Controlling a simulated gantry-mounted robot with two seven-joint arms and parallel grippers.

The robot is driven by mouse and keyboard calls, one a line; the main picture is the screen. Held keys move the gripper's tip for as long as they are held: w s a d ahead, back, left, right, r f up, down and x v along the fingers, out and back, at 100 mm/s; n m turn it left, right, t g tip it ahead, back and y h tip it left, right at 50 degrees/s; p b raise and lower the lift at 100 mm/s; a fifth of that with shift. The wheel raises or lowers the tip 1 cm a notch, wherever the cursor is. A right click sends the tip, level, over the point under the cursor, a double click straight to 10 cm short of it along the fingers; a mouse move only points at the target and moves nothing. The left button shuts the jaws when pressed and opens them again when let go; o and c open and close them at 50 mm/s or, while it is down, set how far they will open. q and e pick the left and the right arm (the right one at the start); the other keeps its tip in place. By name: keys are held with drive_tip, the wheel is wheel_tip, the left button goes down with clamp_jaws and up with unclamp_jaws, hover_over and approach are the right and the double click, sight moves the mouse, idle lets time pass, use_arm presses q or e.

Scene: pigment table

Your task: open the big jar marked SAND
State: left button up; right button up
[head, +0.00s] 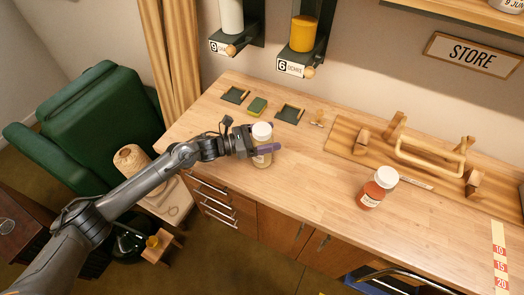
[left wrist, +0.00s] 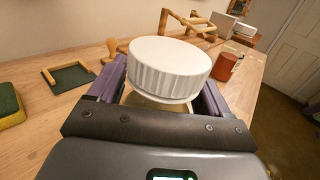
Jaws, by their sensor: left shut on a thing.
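A clear jar with pale, sand-coloured contents (head: 262,161) stands upright on the wooden bench. Its label is mostly covered and I cannot read it. Its ribbed white lid (head: 262,131) sits on top and fills the middle of the left wrist view (left wrist: 168,68). My left gripper (head: 265,149) is shut on this jar, its purple fingers on either side of the body just below the lid. My right gripper does not show.
A wooden rack with a handle (head: 430,158) stands at the back right. Dark square trays (head: 289,114) and a green sponge-like block (head: 257,106) lie behind the held jar. Dispensers (head: 303,36) hang on the wall. The bench between the two jars is clear.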

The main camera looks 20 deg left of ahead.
use_arm(q)
drive_tip(key=shift+r, duration=0.1)
drive_tip(key=c, duration=0.4)
drive_tip(key=shift+r, duration=0.15)
